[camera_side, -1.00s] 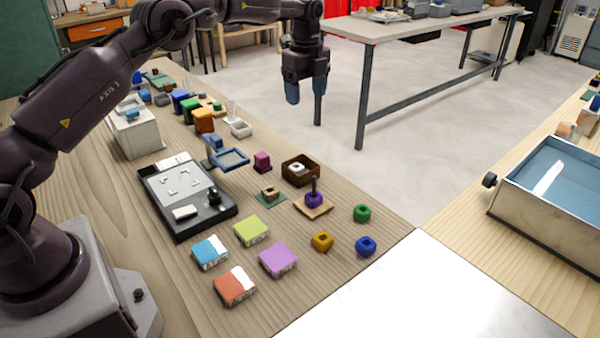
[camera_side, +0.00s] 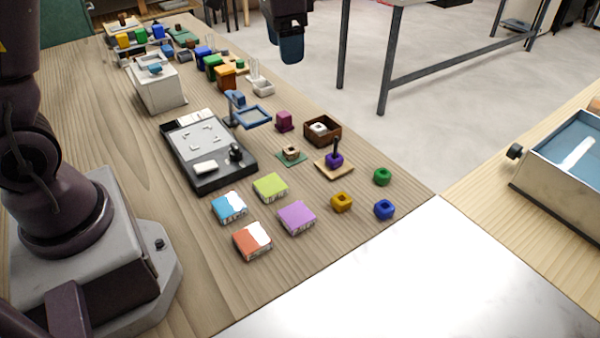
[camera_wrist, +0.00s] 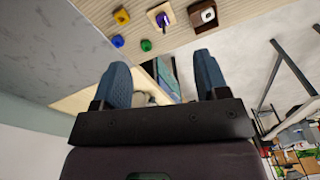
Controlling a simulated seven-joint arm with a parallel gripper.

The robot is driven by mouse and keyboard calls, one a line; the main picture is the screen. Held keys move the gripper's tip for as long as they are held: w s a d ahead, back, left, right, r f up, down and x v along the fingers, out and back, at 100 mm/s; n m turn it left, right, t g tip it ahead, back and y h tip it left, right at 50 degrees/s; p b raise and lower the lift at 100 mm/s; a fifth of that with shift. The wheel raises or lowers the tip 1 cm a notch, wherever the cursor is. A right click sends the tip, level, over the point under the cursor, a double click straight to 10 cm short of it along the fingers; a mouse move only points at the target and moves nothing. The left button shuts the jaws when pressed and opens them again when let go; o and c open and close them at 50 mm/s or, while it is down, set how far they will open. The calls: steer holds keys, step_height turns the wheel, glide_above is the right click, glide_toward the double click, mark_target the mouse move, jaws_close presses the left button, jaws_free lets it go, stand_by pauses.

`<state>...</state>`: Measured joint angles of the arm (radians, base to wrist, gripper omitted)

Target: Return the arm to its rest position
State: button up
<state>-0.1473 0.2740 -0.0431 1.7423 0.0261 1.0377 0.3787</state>
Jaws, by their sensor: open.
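My gripper (camera_side: 291,45) is at the top of the side view, raised well above and beyond the table's far edge, partly cut off by the frame. In the wrist view my gripper (camera_wrist: 160,85) shows two blue fingers spread apart with nothing between them. It touches no object. My arm's base stands at the left of the wooden table (camera_side: 110,215).
On the table are a black tray (camera_side: 208,178), coloured blocks including a purple one (camera_side: 296,217), small rings such as the blue one (camera_side: 384,209), a brown box (camera_side: 335,130) and a white box (camera_side: 160,88). A metal basin (camera_side: 560,160) stands right. A grey-legged bench (camera_side: 385,80) stands behind.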

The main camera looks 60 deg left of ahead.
steer(key=s+d+r+n+t, duration=0.1)
steer(key=s+d+r+t, duration=0.1)
steer(key=s, duration=0.8)
steer(key=s+d+r+n+t, duration=0.2)
steer(key=s+r, duration=0.1)
steer(key=s, duration=0.7)
steer(key=shift+s+d+r+t, duration=0.2)
steer(key=shift+s+d+t, duration=0.1)
steer(key=shift+d, duration=0.05)
